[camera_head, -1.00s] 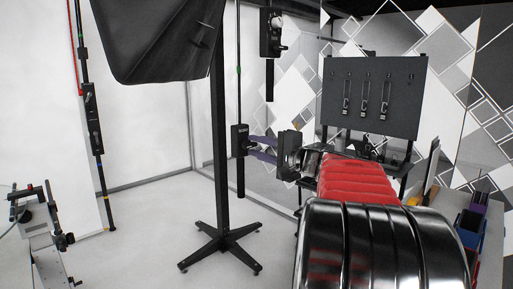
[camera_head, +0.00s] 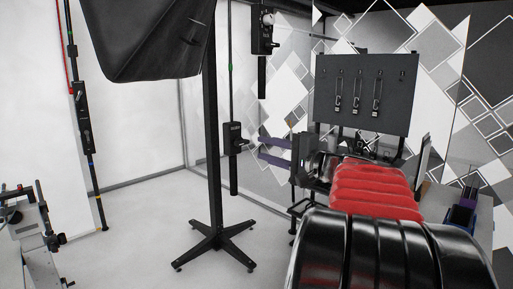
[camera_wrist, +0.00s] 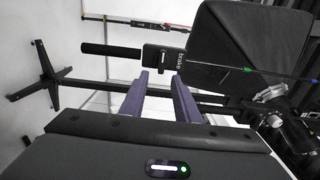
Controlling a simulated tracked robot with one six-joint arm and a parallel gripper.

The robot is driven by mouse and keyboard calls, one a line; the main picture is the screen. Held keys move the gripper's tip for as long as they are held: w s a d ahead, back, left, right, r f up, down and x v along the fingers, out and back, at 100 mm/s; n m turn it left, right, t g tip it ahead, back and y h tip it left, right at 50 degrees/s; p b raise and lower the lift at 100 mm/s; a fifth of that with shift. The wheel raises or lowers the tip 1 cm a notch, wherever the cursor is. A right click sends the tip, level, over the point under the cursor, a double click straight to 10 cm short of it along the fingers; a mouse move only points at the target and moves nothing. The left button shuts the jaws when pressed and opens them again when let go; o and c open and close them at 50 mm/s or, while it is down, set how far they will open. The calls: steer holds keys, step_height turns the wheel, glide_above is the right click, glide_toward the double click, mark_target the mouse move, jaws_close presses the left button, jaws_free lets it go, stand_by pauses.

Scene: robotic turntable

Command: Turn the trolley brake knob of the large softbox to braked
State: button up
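The large softbox (camera_head: 150,38) hangs at the top of the head view on a black stand with a star-shaped base (camera_head: 214,241). A black brake box (camera_head: 234,139) sits on a thin vertical pole behind the stand. In the wrist view the brake box (camera_wrist: 160,59) carries the word "brake" and a small pale part that may be its knob; its setting is too small to read. My gripper (camera_head: 259,149) has two purple fingers, apart and empty, just right of the box. In the wrist view the fingertips (camera_wrist: 161,78) point at the box, with a small visible gap.
Another black control box (camera_head: 263,30) hangs higher up, and one (camera_head: 82,115) is on a pole at left. A dark tool panel (camera_head: 365,95) stands behind my arm. A table with bins (camera_head: 462,212) is at right.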

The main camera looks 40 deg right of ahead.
steer(key=s, duration=0.6)
steer(key=shift+s, duration=0.35)
steer(key=shift+d, duration=0.1)
steer(key=w+a+f+n+g+y, duration=0.1)
steer(key=a+f+n+g+y, duration=0.3)
steer(key=a, duration=0.6)
steer(key=w+a+f+g, duration=0.2)
steer(key=a+f, duration=0.4)
steer(key=a, duration=0.4)
steer(key=w+a+f+n+g+y, duration=0.1)
steer(key=a+f+n+g+y, duration=0.15)
steer(key=a+f, duration=0.6)
steer(key=s+a+f+n+g+h, duration=0.2)
steer(key=s+a+f+n+h, duration=0.1)
steer(key=s+a+n, duration=0.2)
steer(key=s+a+f+n+g+h, duration=0.2)
steer(key=s+a+f+n+h, duration=0.2)
steer(key=s, duration=0.4)
steer(key=shift+s+a+f+n, duration=0.15)
steer(key=shift+s+a+n, duration=0.2)
steer(key=shift+a+n, duration=0.7)
steer(key=shift+d, duration=0.25)
